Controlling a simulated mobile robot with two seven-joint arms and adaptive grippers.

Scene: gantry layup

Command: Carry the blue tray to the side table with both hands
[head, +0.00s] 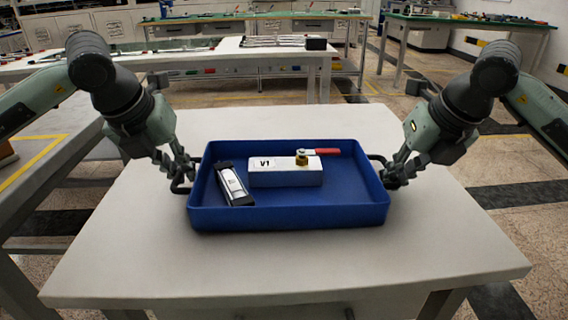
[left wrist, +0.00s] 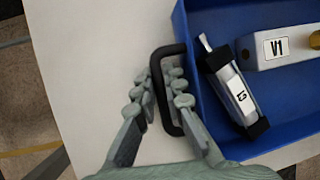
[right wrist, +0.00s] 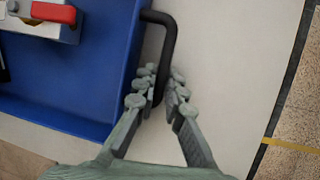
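The blue tray (head: 290,215) sits level on the white table in front of me, with no clear gap beneath it. Black loop handles stick out at its left and right ends. My left gripper (head: 180,172) has its fingers on both sides of the left handle (left wrist: 160,98) and looks shut on it. My right gripper (head: 393,172) has its fingers on both sides of the right handle (right wrist: 167,45) and looks shut on it. In the tray lie a white block marked V1 (head: 275,178) with a red lever and brass fitting, and a tilted black-and-silver device (head: 235,186).
The white table (head: 300,270) has free room around the tray. A white-topped bench (head: 225,53) with a dark box stands behind it. Green-topped benches (head: 470,20) stand further back. Tiled floor shows at the right.

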